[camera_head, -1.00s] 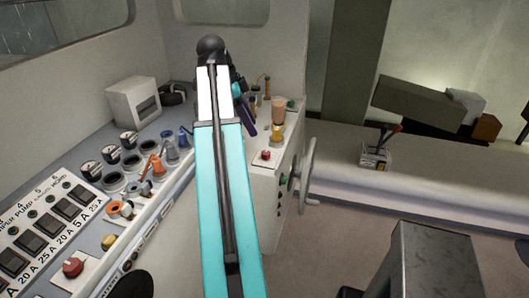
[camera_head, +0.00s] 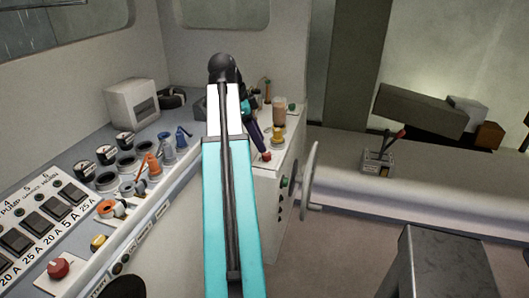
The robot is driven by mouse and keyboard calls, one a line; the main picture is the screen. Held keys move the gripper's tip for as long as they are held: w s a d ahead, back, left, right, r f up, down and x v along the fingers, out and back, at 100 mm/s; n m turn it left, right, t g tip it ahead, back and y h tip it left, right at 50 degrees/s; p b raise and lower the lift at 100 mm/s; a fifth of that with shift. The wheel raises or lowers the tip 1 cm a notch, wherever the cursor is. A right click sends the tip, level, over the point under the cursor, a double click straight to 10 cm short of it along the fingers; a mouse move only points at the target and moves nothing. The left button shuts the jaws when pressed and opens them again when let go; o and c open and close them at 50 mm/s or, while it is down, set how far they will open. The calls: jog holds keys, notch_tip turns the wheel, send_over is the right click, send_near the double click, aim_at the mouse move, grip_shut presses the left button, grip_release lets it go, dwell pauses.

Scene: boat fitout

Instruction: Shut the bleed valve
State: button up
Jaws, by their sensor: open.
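A white cabinet (camera_head: 266,205) stands at the centre, behind my arm. On its top, near the front edge, is a small red knob (camera_head: 265,156), which may be the bleed valve; I cannot read a label. Behind it stand a brown-tinted filter bowl (camera_head: 279,111) and a yellow part (camera_head: 277,134). My gripper (camera_head: 260,147) is partly hidden by my arm. A dark purple finger slants down and ends just above or beside the red knob; I cannot tell whether it touches. The gripper is open, with nothing seen in it.
A grey handwheel (camera_head: 312,176) sticks out from the cabinet's right side. A console at left carries gauges, coloured plugs, switches and another red knob (camera_head: 59,267). A small box with a red-handled lever (camera_head: 379,160) sits on the ledge at right. A grey block (camera_head: 442,262) stands at lower right.

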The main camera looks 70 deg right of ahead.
aim_at(266, 153)
jog(key=shift+p+x, duration=0.55)
jog(key=shift+x, duration=1.8)
jog(key=c, duration=1.1)
